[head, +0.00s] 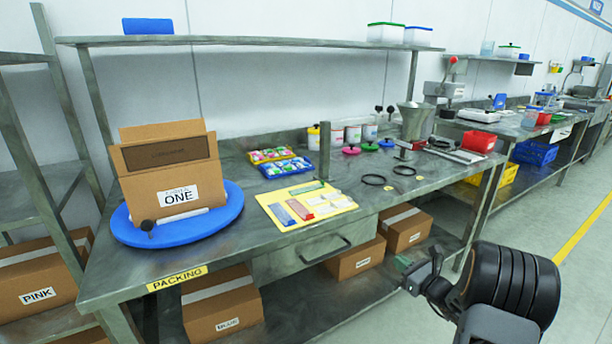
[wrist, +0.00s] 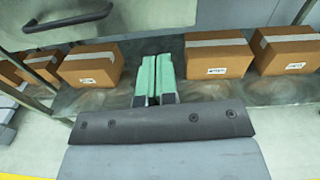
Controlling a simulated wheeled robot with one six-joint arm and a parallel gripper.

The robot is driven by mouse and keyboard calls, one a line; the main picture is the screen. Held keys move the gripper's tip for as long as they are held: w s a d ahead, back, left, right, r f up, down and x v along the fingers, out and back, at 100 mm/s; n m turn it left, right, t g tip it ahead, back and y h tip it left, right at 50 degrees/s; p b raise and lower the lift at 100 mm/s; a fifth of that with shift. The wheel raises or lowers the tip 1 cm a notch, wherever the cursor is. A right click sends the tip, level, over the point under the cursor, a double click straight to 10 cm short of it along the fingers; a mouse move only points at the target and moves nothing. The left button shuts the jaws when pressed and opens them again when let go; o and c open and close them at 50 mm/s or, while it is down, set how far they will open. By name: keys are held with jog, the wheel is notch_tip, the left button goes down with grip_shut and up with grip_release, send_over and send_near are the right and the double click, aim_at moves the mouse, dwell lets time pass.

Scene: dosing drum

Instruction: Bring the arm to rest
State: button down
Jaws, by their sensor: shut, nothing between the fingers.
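My gripper (head: 408,268) is in front of the packing bench, at the lower right of the head view, below the bench top and clear of it. In the wrist view its two green fingers (wrist: 155,80) lie together with nothing between them. My dark arm shows at the lower right of the head view, bent. Boxes on the bench's lower shelf (wrist: 92,101) lie beyond the fingers in the wrist view; the fingers appear apart from them.
The bench (head: 240,165) holds an open carton (head: 160,185) on a blue turntable (head: 225,212), a yellow mat (head: 280,220), trays (head: 285,170) and a metal funnel (head: 414,120). A drawer handle (head: 325,252) sticks out from the front. Free floor (head: 520,200) lies to the right.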

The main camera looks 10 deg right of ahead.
jog(key=s+a+f+n+g+y, duration=0.2)
jog(key=s+a+f+n+g, duration=0.2)
jog(key=s+a+r+n+g+p, duration=0.65)
jog(key=s+a+n+g, duration=0.2)
jog(key=n, duration=0.25)
jog(key=s+a+r+n+h+p, duration=0.2)
jog(key=s+r+n+h+p, duration=0.1)
jog(key=r, duration=0.6)
jog(key=s+a+r+n+h+p, duration=0.1)
jog(key=s+r+n+h+p, duration=0.2)
jog(key=r+n+p, duration=0.4)
jog(key=s+a+r+n+h+p, duration=0.2)
jog(key=s+r+n+p, duration=0.3)
jog(key=r, duration=0.7)
jog(key=h+p, duration=0.1)
jog(key=p, duration=0.1)
jog(key=shift+s+a+r+n+p, duration=0.3)
jog(key=shift+s+a+p, duration=0.05)
